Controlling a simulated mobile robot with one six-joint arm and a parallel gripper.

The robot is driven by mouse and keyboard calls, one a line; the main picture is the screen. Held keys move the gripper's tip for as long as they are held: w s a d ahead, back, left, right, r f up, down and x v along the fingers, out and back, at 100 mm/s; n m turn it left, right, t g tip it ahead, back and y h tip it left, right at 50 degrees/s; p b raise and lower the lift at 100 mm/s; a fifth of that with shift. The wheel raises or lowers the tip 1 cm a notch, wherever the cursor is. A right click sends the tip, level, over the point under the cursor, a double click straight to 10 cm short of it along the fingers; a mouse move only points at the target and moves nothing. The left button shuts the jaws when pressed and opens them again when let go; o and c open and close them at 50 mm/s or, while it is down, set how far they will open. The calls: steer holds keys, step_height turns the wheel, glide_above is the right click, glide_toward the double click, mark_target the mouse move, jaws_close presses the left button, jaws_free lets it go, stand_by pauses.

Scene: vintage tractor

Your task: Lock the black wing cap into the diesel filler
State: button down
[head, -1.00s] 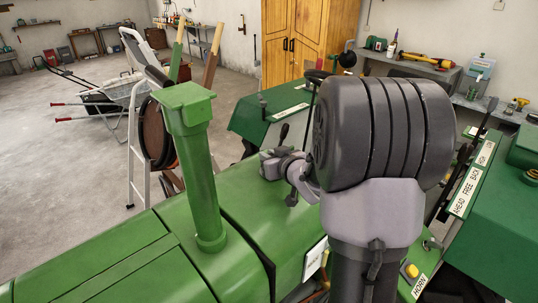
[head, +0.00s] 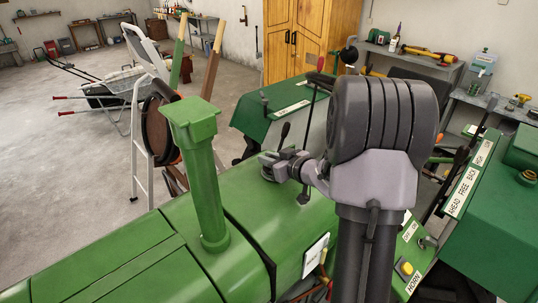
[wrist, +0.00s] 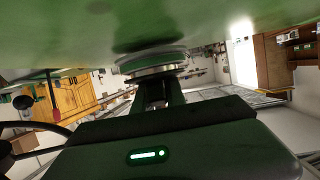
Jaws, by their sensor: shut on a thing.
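My gripper (head: 269,166) is at the top of the green tractor hood, behind the exhaust stack. In the wrist view my gripper (wrist: 160,98) is shut, with its dark fingers running up to a round disc with a pale metal ring, pressed close to the green surface. The black wing cap (wrist: 158,85) seems to be between the fingers, and its wings are mostly hidden by them. The disc and ring look like the diesel filler (wrist: 152,64). I cannot tell whether the cap is seated in it or just against it.
The green exhaust stack (head: 207,180) rises left of my gripper. A thin black lever (head: 308,125) stands just behind my wrist. The dash with the horn button (head: 404,267) is at the lower right, and a green tank (head: 505,230) is at far right.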

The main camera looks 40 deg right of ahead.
steer(key=c, duration=1.3)
jaws_free()
steer(key=shift+a, duration=0.1)
steer(key=shift+f, duration=0.1)
